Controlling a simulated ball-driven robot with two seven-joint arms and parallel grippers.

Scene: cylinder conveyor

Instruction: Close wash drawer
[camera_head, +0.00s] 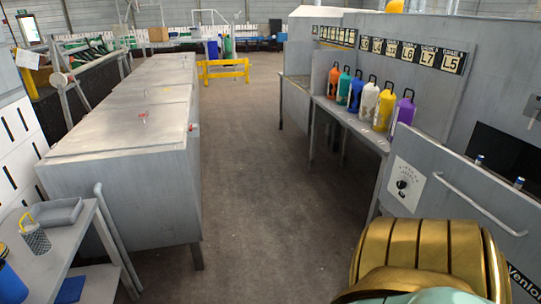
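A grey front panel (450,215) at the right carries a dial (403,184) and a long curved handle (480,205); it looks like the wash drawer's front. Two small blue-and-white tops (479,160) show just behind its upper edge. A dark opening (505,150) lies in the wall beyond, so the drawer appears to stand out from it; how far is hard to tell. A gold ribbed part with pale teal below it, apparently of my own arm, covers the panel's lower left. Neither gripper's fingers are in view.
A long grey machine (122,130) runs along the left. A side table (75,240) holds a grey tray and a canister. The brown floor aisle (250,150) is clear.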

